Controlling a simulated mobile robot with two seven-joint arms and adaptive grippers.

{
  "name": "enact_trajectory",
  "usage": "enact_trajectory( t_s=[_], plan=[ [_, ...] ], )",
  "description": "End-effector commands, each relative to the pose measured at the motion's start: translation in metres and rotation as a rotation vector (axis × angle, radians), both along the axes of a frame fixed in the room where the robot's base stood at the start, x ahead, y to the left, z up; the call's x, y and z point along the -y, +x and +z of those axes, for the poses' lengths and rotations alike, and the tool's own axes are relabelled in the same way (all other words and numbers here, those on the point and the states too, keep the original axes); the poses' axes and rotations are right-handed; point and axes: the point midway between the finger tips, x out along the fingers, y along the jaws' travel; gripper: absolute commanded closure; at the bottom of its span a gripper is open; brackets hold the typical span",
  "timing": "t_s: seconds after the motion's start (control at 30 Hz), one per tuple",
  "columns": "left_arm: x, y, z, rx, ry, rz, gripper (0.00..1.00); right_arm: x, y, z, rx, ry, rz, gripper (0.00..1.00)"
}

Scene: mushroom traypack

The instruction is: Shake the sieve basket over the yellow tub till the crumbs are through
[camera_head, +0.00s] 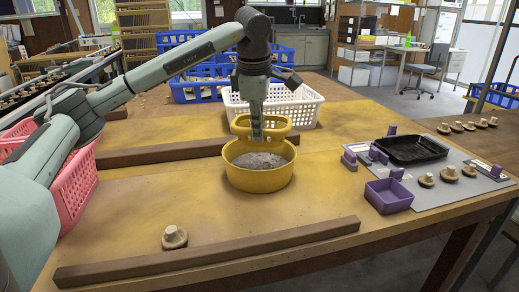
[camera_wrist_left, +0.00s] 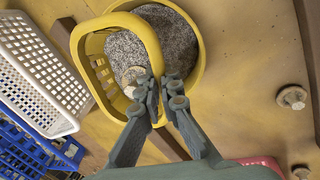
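The yellow sieve basket (camera_head: 241,122) hangs over the yellow tub (camera_head: 258,181) in the head view. My left gripper (camera_head: 256,136) points down at the basket. In the left wrist view my left gripper (camera_wrist_left: 164,92) is shut on the rim or handle of the slotted basket (camera_wrist_left: 97,72). Grey crumbs and pale mushroom pieces (camera_wrist_left: 133,76) show inside the basket's outline. Grey crumbs (camera_head: 262,160) also lie in the tub, which shows beyond the basket in the wrist view (camera_wrist_left: 201,60). I cannot tell how many crumbs remain in the basket. My right gripper is not in view.
A white crate (camera_head: 305,112) stands close behind the tub, with blue crates (camera_head: 197,92) behind it. Dark wooden bars (camera_head: 205,252) lie on the table. One mushroom (camera_head: 174,238) stands front left. A purple tub (camera_head: 388,196) and black tray (camera_head: 410,150) are at right. A pink crate (camera_head: 75,185) is left.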

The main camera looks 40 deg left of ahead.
Motion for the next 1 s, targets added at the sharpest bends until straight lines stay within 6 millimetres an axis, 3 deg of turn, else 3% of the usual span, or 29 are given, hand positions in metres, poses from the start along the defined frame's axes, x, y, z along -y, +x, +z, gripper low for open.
enact_trajectory(
  t_s=[0.1, 0.2, 0.57, 0.83, 1.0],
  plan=[
    [-0.02, 0.0, 0.001, 0.0, 0.0, 0.004, 1.0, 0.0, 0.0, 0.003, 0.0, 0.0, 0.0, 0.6],
    [-0.026, 0.0, 0.001, 0.001, -0.001, 0.001, 1.0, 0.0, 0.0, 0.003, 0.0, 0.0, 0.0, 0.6],
    [0.013, 0.0, 0.001, 0.0, 0.0, -0.001, 1.0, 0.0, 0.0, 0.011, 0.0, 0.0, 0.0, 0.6],
    [-0.023, 0.0, 0.0, 0.0, -0.001, 0.003, 1.0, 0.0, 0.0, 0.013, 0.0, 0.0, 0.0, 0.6],
    [-0.019, 0.0, 0.001, 0.0, 0.0, -0.004, 1.0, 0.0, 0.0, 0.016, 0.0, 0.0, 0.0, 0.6]
  ],
)
